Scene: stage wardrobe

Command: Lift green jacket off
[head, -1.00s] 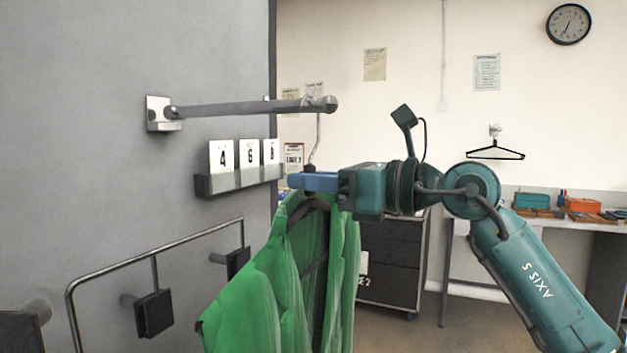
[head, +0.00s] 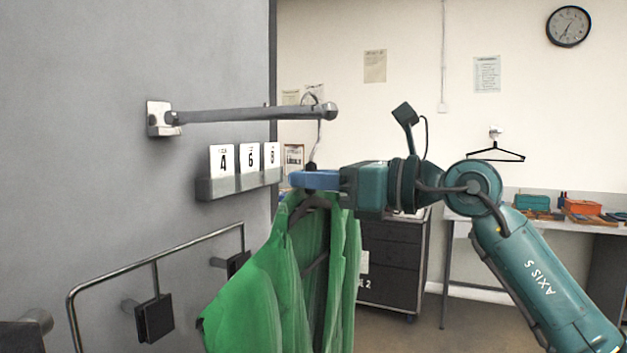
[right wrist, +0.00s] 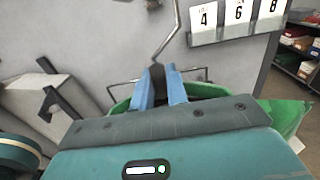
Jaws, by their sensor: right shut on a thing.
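The green jacket (head: 262,300) hangs on a dark hanger (head: 308,206) below the wall rail (head: 240,114). The hanger's thin metal hook (head: 319,138) rises to the rail's knobbed end. Its curved top shows a little above the rail; I cannot tell whether it still touches. My right gripper (head: 312,180) is shut on the hanger's neck, just above the jacket's collar. In the right wrist view, the blue fingers (right wrist: 162,90) close around the dark neck, with the hook going up and green cloth on both sides. My left gripper is not in view.
Number cards in a grey holder (head: 238,186) are on the wall behind the hook. A bent metal wall bar (head: 150,255) with black pads is left of the jacket. A dark drawer unit (head: 392,262) and a bench (head: 560,222) stand behind. An empty hanger (head: 495,153) hangs on the back wall.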

